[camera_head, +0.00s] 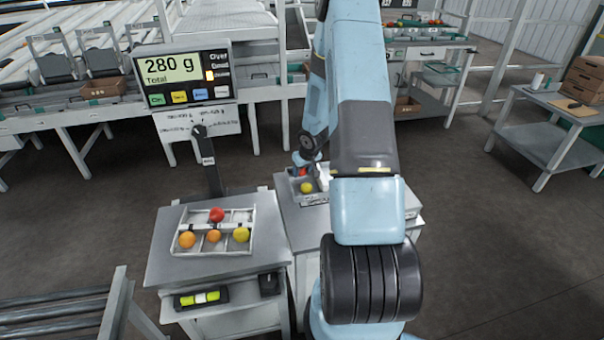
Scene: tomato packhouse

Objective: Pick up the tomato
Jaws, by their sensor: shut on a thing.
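My gripper (301,167) is small in view, low over a light tray (315,200) on the right-hand table, partly hidden by my own arm. It is shut on a red tomato (303,172), of which only a little shows. A yellow tomato (306,187) lies in the same tray, just in front of it. On the left-hand table, a divided tray (197,217) holds another red tomato (217,215), two orange ones (187,240) and a yellow one (241,234).
A scale display (172,68) on a post reads 280 g behind the left table (165,255). Its lower shelf holds a yellow-green item (200,298). A roller conveyor (60,320) stands at front left. A side table with boxes (588,75) stands at right; the floor before it is clear.

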